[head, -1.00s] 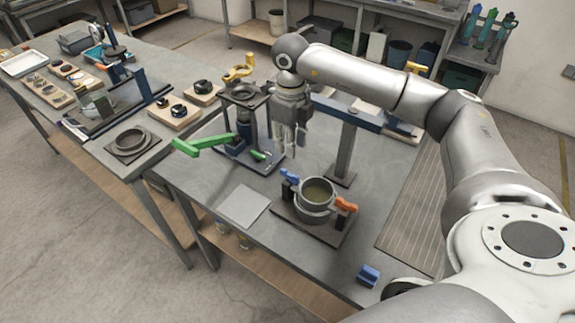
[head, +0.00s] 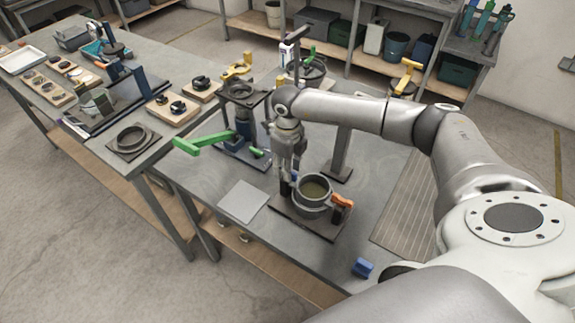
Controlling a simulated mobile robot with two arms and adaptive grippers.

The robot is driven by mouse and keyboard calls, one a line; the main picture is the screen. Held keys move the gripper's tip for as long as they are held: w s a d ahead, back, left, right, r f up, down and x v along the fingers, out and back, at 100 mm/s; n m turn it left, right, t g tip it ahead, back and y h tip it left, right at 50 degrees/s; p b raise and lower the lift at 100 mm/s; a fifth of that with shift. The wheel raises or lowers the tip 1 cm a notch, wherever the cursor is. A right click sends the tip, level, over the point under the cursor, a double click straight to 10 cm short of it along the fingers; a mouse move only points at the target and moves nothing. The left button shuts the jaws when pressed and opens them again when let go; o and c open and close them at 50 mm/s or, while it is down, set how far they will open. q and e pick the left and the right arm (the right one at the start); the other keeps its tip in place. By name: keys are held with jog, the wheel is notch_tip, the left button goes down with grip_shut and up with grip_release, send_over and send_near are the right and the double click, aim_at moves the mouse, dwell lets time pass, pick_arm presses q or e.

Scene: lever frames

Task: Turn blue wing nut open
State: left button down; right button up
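A round grey pot (head: 314,194) stands on a dark base plate (head: 311,224) on the near table. A blue wing nut (head: 295,176) sits at the pot's left rear side, mostly hidden behind my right gripper. An orange wing nut (head: 341,201) sits on a dark post at the pot's right side. My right gripper (head: 288,184) points down at the blue wing nut, its fingers at about its height. I cannot tell whether they touch it or how far they are apart. My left gripper is not in view.
A press with a green lever (head: 204,143) stands left of my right gripper. A grey post (head: 341,155) rises behind the pot. A flat grey plate (head: 242,201) lies left of the pot. A small blue block (head: 362,267) lies near the front edge.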

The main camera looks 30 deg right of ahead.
grip_shut()
jog(key=shift+f+n+b, duration=0.15)
jog(key=shift+n+b, duration=0.65)
jog(key=shift+b, duration=0.35)
jog(key=n+b, duration=1.1)
jog(key=shift+w, duration=0.1)
jog(key=n+b, duration=0.2)
jog(key=n, duration=0.3)
jog(key=shift+r+b, duration=0.25)
jog(key=shift+b, duration=0.15)
jog(key=shift+n, duration=0.3)
